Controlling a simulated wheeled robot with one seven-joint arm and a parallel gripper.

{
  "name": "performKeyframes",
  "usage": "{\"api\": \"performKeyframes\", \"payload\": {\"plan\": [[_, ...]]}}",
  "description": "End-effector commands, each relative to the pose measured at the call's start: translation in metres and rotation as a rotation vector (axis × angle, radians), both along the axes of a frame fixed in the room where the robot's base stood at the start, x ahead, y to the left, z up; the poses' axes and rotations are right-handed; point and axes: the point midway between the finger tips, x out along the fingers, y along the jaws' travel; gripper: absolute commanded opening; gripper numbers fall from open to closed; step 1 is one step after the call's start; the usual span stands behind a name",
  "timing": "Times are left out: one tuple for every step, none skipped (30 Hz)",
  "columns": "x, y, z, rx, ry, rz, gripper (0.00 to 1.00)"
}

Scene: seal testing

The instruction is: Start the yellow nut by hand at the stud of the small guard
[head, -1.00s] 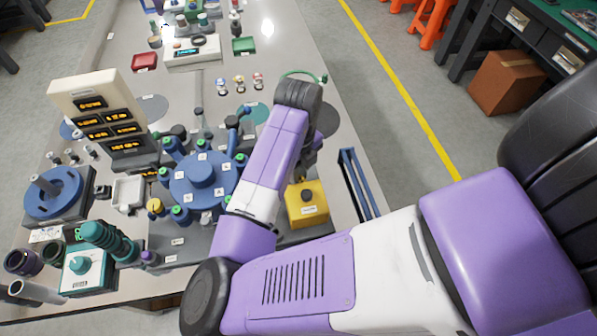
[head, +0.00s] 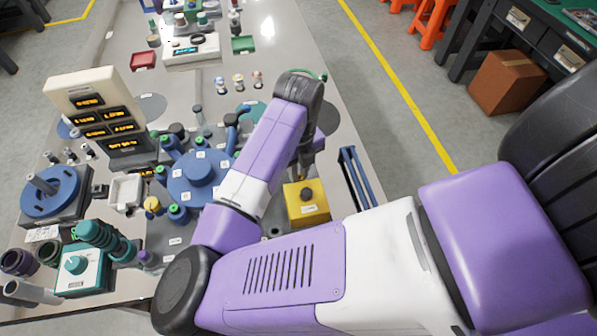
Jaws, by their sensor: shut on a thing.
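My gripper (head: 306,160) points down at the far end of my arm, just behind and above a yellow box (head: 308,212) with a dark round top. It is partly hidden by my own wrist. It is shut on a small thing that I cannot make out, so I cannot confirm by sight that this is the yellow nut. I cannot pick out the small guard or its stud for certain. A yellow round cap (head: 153,204) sits on the front left of a blue round fixture (head: 192,180).
A blue open frame (head: 357,178) stands at the table's right edge. A cream display panel (head: 98,115) and a teal device (head: 82,268) are at the left. Three small pieces (head: 238,81) stand farther back. Red (head: 143,61) and green (head: 243,44) trays lie beyond.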

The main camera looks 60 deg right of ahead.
Motion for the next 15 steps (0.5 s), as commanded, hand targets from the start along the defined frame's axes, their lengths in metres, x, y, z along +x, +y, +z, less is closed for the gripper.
{"api": "performKeyframes", "payload": {"plan": [[0.0000,0.0005,-0.0033,0.004,0.000,-0.023,0.00],[0.0000,0.0005,-0.0033,0.003,-0.001,-0.037,0.00],[0.0000,0.0004,-0.0034,0.003,-0.001,-0.056,0.00],[-0.0001,0.0003,-0.0034,0.003,-0.001,-0.071,0.00],[-0.0003,0.0001,-0.0034,0.003,-0.001,-0.084,0.00],[-0.0006,-0.0002,-0.0034,0.003,0.000,-0.100,0.00],[-0.0008,-0.0003,-0.0033,0.003,0.000,-0.112,0.00],[-0.0009,-0.0004,-0.0032,0.003,0.000,-0.121,0.00],[-0.0009,-0.0003,-0.0030,0.003,0.000,-0.130,0.00],[-0.0009,-0.0003,-0.0029,0.003,0.000,-0.136,0.00],[-0.0009,-0.0003,-0.0028,0.003,0.000,-0.140,0.00],[-0.0010,-0.0003,-0.0027,0.003,0.000,-0.143,0.00],[-0.0010,-0.0003,-0.0026,0.004,0.001,-0.144,0.00],[-0.0012,-0.0003,-0.0025,0.003,0.002,-0.144,0.00],[-0.0012,-0.0003,-0.0025,0.003,0.002,-0.144,0.00]]}}
